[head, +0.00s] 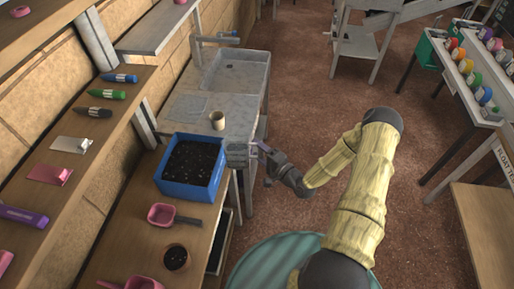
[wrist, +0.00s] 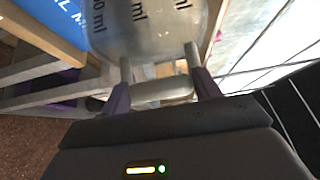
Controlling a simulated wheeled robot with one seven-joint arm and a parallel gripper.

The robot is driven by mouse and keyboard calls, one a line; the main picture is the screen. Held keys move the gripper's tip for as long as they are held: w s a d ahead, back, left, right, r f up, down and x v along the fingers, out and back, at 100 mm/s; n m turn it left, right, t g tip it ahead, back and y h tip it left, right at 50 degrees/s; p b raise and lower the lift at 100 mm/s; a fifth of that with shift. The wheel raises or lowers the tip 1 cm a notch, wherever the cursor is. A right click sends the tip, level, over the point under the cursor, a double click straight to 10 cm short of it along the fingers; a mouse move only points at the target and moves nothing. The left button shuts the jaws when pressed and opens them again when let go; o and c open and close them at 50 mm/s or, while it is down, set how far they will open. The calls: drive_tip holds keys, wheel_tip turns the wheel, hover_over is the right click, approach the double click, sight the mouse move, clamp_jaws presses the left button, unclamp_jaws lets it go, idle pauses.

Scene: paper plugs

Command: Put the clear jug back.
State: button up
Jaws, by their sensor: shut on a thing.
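The clear jug (wrist: 145,30) fills the top middle of the wrist view and has dark ml markings on its wall. My gripper (wrist: 162,88) is shut on the jug's handle (wrist: 165,92), with one finger at each side of it. In the head view my gripper (head: 262,150) is beside the front edge of the grey sink unit, right of the blue soil box. The jug is hard to make out there against the grey unit. Its rim and any contents cannot be told.
The blue soil box (head: 189,192) stands on the wooden bench (head: 120,235), with a pink scoop (head: 163,214) and a small pot (head: 176,258) nearby. A beige cup (head: 217,120) stands on the grey sink unit (head: 190,110). Open floor (head: 300,90) lies to the right.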

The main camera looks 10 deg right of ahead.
drive_tip(key=s+d+f+m+t+h+b, duration=0.2)
drive_tip(key=s+f+m+h, duration=0.4)
drive_tip(key=h, duration=0.4)
wheel_tip(320, 180, down, 2)
drive_tip(key=shift+d+f+m+t+b, duration=0.2)
drive_tip(key=shift+d+m+t+b, duration=0.15)
drive_tip(key=shift+d+m+t, duration=0.35)
drive_tip(key=shift+w+d, duration=0.1)
drive_tip(key=shift+d, duration=0.05)
